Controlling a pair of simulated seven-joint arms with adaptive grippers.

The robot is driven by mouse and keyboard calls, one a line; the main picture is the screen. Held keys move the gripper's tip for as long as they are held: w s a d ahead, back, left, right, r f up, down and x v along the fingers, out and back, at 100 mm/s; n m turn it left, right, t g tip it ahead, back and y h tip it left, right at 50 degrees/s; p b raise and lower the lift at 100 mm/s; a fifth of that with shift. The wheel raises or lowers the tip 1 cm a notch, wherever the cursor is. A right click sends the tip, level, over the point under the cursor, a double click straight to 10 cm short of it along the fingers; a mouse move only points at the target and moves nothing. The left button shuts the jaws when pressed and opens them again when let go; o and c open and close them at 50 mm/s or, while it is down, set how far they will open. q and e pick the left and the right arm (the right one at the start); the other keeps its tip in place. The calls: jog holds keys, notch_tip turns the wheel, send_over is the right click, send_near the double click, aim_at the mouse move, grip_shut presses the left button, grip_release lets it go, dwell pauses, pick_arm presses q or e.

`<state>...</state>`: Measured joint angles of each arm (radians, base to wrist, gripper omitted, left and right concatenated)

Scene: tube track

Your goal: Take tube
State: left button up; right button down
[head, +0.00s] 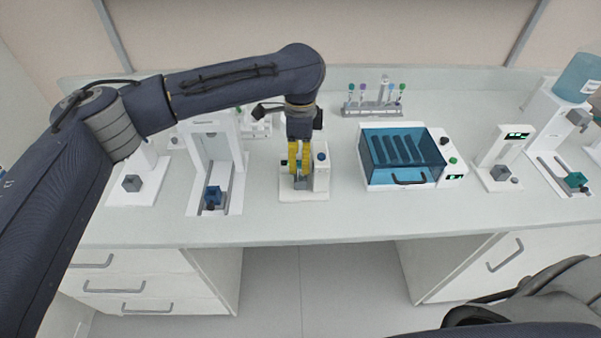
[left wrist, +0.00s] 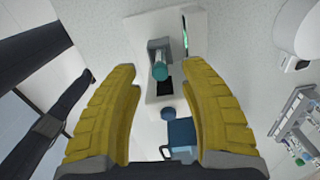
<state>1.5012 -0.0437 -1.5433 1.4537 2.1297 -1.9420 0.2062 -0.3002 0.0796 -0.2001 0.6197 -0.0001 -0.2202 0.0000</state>
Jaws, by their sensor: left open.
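A tube with a teal cap (left wrist: 159,71) stands in a grey holder (left wrist: 158,46) on a white device, seen in the left wrist view. My left gripper (left wrist: 160,72) has its yellow fingers spread wide, one on each side of the tube in that view. I cannot tell how far the fingertips are from it. In the head view my left gripper (head: 298,168) points down over the white device (head: 319,182) at the middle of the bench, and hides the tube there. My right gripper is not in view.
A rack of tubes (head: 374,108) stands at the back. A box with a clear blue lid (head: 402,155) is right of the device. Other white stands (head: 497,165) are farther right. The bench front is clear.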

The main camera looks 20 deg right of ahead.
aim_at(301, 174)
pick_arm(q)
jog(key=shift+f, duration=1.45)
grip_shut()
